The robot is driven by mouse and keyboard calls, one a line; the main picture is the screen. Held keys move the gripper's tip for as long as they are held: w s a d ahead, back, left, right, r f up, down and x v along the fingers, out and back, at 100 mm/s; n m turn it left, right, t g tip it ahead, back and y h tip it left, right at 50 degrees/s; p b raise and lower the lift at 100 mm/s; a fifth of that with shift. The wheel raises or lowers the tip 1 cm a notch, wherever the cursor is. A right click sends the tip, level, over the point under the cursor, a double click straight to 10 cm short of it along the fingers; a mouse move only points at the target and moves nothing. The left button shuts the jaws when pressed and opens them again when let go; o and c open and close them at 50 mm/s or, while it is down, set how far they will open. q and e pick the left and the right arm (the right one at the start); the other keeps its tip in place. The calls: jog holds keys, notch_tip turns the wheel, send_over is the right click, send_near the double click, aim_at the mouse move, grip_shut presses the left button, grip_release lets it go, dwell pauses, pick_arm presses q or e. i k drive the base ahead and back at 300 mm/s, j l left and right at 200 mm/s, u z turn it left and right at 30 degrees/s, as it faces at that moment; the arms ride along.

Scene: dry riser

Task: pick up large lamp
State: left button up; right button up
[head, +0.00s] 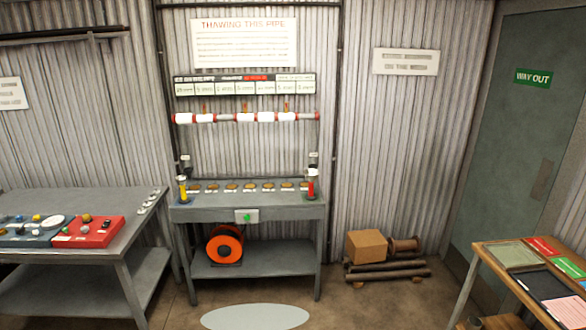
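I cannot make out a thing that is clearly a large lamp. On the grey bench (250,212) in the middle stand a yellow upright cylinder (182,190) at the left end and a red one (311,184) at the right end. Both are too small to tell what they are. A row of several brown round pieces lies between them. An orange reel (224,247) stands on the bench's lower shelf. Neither of my grippers is in view.
A grey table (130,245) at left holds a red tray (90,233), a blue-grey tray (32,232) and small parts. A cardboard box (366,246) and poles (388,271) lie by the wall. A wooden table (482,247) holds boards at right. The middle floor is open.

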aim_at(311, 175)
jog(key=i+l, duration=0.15)
jog(key=i, duration=0.3)
jog(key=i+l+u, duration=0.1)
jog(key=i, duration=0.35)
jog(key=i+l, duration=0.3)
jog(key=i, duration=0.15)
